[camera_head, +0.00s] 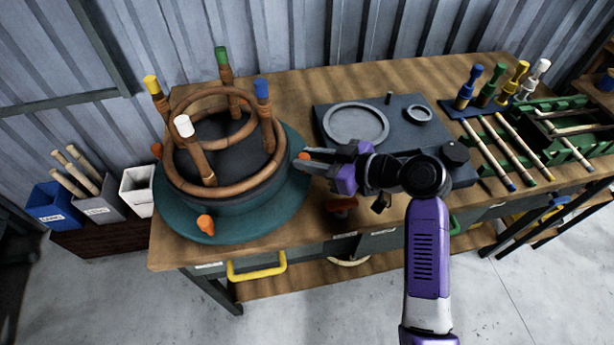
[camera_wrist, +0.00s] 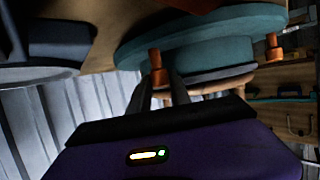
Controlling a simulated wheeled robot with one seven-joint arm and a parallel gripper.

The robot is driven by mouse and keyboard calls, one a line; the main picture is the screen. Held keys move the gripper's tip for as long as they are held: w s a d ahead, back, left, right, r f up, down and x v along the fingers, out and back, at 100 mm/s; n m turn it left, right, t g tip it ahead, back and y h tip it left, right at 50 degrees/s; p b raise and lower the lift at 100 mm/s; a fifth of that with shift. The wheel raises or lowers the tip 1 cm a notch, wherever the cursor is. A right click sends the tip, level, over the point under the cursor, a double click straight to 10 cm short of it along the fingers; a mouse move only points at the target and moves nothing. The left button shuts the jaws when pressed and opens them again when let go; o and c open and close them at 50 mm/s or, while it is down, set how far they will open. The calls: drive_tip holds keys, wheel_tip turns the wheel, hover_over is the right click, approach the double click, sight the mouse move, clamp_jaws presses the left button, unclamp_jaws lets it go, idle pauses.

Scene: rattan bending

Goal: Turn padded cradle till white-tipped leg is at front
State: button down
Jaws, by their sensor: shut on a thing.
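The padded cradle (camera_head: 285,197) is a round teal turntable with a dark pad, at the left of the bench. A rattan frame (camera_head: 225,188) of rings and upright legs sits on it. The white-tipped leg (camera_head: 184,126) stands at the near left side. The yellow-tipped leg (camera_head: 151,84) is at the far left, green (camera_head: 221,56) at the back, blue (camera_head: 262,89) at the right. Orange knobs stick out around the rim, one at the front (camera_head: 205,223). My gripper (camera_head: 303,158) is shut on the right-hand orange knob, which also shows in the wrist view (camera_wrist: 155,62) between the fingers.
A dark fixture plate (camera_head: 325,122) with a grey ring lies right of the cradle, behind my arm. Further right are colour-tipped rods (camera_head: 520,135) and a green rack (camera_head: 577,150). Bins (camera_head: 57,205) with sticks stand left of the bench. A yellow drawer handle (camera_head: 257,272) juts out in front.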

drive_tip(key=w+n+g+b, duration=0.1)
drive_tip(key=w+n+y+b, duration=0.1)
drive_tip(key=w+b, duration=0.1)
drive_tip(key=shift+w+d+f+g, duration=0.15)
drive_tip(key=shift+g, duration=0.25)
drive_tip(key=shift+w+a+n+g+y+b, duration=0.15)
drive_tip(key=shift+w+n+g+b, duration=0.35)
drive_tip(key=shift+b, duration=0.4)
drive_tip(key=shift+w+a+n+g+y+b, duration=0.1)
drive_tip(key=shift+w+n+g+y+b, duration=0.1)
drive_tip(key=shift+w+g+b, duration=0.4)
drive_tip(key=shift+b, duration=0.3)
drive_tip(key=c, duration=1.5)
unclamp_jaws()
drive_tip(key=shift+v, duration=3.95)
